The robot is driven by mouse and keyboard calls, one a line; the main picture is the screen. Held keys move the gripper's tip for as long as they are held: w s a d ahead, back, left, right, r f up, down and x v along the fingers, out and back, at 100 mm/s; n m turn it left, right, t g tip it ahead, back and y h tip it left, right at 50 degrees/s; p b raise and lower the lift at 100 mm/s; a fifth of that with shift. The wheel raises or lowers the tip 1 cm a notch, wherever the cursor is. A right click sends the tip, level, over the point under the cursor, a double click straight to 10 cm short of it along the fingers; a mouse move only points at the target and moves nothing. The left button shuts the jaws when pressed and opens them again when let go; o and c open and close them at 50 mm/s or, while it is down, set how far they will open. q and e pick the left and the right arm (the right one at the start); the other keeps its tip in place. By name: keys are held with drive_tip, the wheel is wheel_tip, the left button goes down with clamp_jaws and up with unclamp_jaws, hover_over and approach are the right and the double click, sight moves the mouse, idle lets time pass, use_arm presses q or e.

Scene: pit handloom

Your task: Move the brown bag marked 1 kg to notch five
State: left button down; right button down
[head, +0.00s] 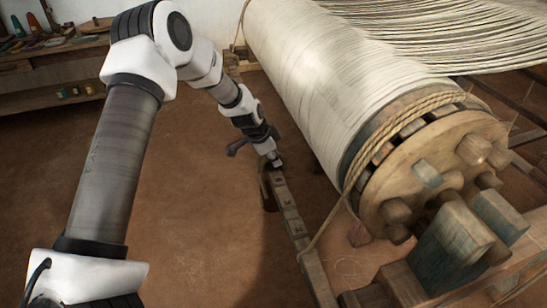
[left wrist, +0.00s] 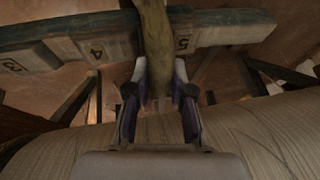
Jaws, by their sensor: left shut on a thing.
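My left gripper (head: 274,162) is at the far end of the notched beam (head: 291,221). In the left wrist view its two fingers (left wrist: 160,95) are shut on a brown strap-like piece, seemingly the bag's loop (left wrist: 155,40). The loop crosses the beam (left wrist: 115,43) close beside the mark 5, on the side toward 4. I cannot tell whether it rests in a notch. A dark brown shape, likely the bag (head: 267,191), shows beside the beam below the gripper. No 1 kg mark is readable. My right gripper is not in view.
The large thread-wound roller (head: 320,75) stands close to the right of the beam, with rope (head: 395,125) around its end. Wooden pegs and blocks (head: 455,245) are at the lower right. A shelf (head: 50,75) stands at the back left. Bare floor (head: 190,190) lies left of the beam.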

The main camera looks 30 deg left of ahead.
use_arm(q)
drive_tip(key=shift+f+b, duration=0.1)
drive_tip(key=shift+b, duration=0.25)
idle(0.4)
drive_tip(key=c, duration=0.9)
unclamp_jaws()
drive_tip(key=shift+c, duration=0.2)
drive_tip(key=shift+s+f, duration=0.1)
drive_tip(key=shift+f, duration=0.05)
drive_tip(key=v, duration=1.2)
